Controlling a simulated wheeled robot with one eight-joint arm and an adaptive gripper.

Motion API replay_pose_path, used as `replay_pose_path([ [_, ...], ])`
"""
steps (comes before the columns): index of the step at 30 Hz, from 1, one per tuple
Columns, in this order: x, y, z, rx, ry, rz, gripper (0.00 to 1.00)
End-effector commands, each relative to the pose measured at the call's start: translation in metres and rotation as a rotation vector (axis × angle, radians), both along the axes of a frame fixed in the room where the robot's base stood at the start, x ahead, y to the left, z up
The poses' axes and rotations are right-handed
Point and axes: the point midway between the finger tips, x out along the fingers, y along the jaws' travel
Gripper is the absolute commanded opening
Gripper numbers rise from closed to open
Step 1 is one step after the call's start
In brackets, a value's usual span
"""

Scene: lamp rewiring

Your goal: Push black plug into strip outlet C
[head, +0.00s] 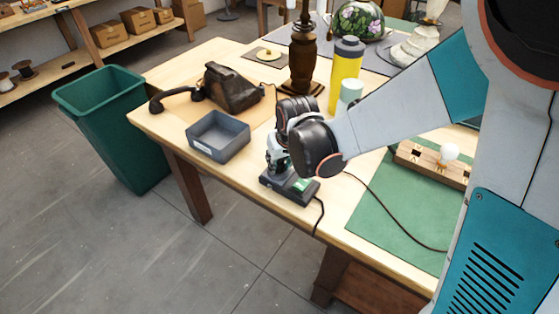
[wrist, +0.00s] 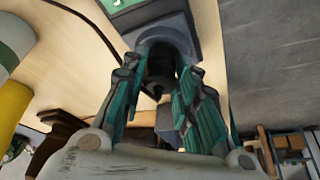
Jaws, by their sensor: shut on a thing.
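The dark power strip (head: 290,188) with a green label lies near the front edge of the table. My gripper (head: 277,160) is over its left part, pointing down. In the wrist view my gripper (wrist: 158,78) is shut on the black plug (wrist: 160,64), one teal finger on each side. The plug's far end meets a round grey outlet on the strip (wrist: 203,22); I cannot tell how deep it sits. Outlet letters are not readable, and the plug is hidden in the head view.
A grey open bin (head: 218,137) stands left of the strip. A yellow bottle (head: 345,75) and dark wooden lamp post (head: 303,55) stand behind. A thin cord (head: 400,222) crosses the green mat (head: 385,215) at right. A black telephone (head: 232,88) is at the back left.

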Motion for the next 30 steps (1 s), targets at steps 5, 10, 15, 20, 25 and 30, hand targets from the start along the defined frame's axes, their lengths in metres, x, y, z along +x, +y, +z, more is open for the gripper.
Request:
replay_pose_path([
  [5, 0.0000, 0.0000, -0.0012, 0.000, 0.000, 0.000, 0.04],
  [10, 0.0001, 0.0000, -0.0036, 0.000, 0.000, 0.000, 0.04],
  [15, 0.0001, 0.0000, -0.0060, 0.000, 0.000, 0.000, 0.04],
  [20, 0.0001, 0.0000, -0.0082, 0.000, 0.000, 0.000, 0.04],
  [25, 0.0001, 0.0001, -0.0095, 0.000, 0.000, 0.000, 0.04],
  [30, 0.0001, 0.0000, -0.0092, 0.000, 0.000, 0.000, 0.39],
])
